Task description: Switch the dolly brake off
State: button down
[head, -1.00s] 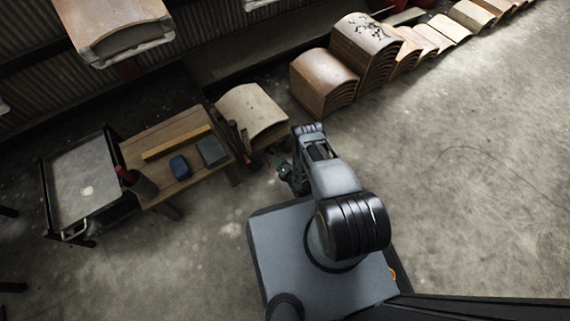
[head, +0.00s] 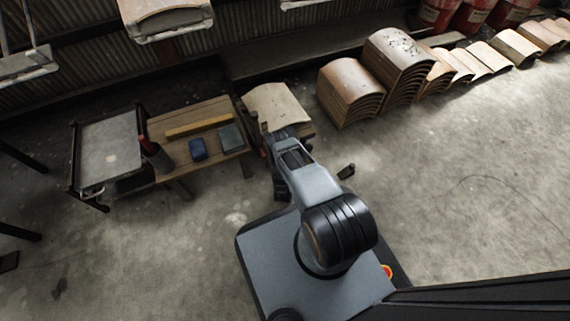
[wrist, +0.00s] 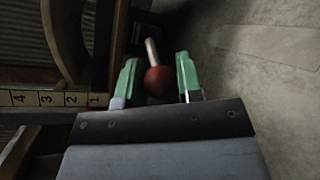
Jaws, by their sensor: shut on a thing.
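In the wrist view my gripper (wrist: 157,65) has its two green fingers on either side of a round red knob (wrist: 157,83). The knob sits on the end of a thin metal lever (wrist: 151,49) that runs up toward a dark frame. My gripper is shut on the knob, though a narrow gap seems to show on its right side. In the head view a pale curved panel (head: 277,105) rests on a low support beyond my arm. My arm covers part of that support, and the knob and lever cannot be made out there.
A wooden bench (head: 220,111) holds a blue block (head: 197,149) and a yellow bar. A black-framed cart (head: 108,150) stands left of it. Stacked curved panels (head: 350,92) stand at the back right. A yellow scale (wrist: 50,98) shows at the wrist view's left. Floor at right is clear.

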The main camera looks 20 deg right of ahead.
jog(key=shift+w+a, duration=0.1)
jog(key=shift+w, duration=0.05)
jog(key=c, duration=0.8)
grip_release()
